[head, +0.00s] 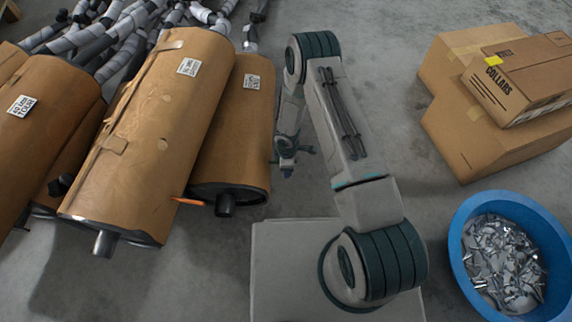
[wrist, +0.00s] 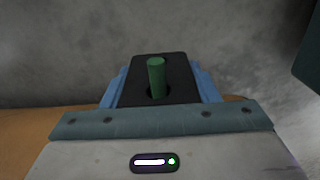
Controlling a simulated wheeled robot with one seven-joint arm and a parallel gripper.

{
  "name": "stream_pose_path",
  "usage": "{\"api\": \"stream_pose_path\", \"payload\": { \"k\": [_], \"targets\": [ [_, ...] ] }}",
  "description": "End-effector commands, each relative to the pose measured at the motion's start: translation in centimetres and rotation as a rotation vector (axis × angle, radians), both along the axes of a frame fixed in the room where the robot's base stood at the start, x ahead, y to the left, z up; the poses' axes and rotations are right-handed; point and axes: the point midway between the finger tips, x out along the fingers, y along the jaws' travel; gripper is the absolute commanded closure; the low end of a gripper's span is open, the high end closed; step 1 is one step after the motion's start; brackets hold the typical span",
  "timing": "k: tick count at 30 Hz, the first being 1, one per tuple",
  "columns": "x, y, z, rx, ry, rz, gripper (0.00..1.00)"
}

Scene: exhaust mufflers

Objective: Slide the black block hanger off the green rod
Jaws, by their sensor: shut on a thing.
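The black block hanger (wrist: 180,72) is in the middle of the wrist view, between the blue fingers of my gripper (wrist: 161,86). The gripper is shut on its two sides. The green rod (wrist: 156,76) stands in the hole of the block, and its end sticks out past the block's face. The rod's other end is hidden. In the head view my gripper (head: 288,165) is small, beside the right wrapped muffler; the block and rod cannot be made out there.
Brown-wrapped mufflers (head: 165,130) lie at the left, with an orange rod (head: 188,201) near their front ends. Cardboard boxes (head: 470,130) stand at the right. A blue tub (head: 460,245) of metal parts is at the lower right.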

Motion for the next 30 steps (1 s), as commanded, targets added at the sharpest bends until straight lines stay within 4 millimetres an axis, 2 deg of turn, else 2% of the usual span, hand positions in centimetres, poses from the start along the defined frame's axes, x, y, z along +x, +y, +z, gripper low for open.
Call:
{"api": "stream_pose_path", "payload": {
  "k": [30],
  "targets": [
    [-0.2, -4.1, 0.0, -0.001, 0.0, 0.0, 0.69]
  ]
}}
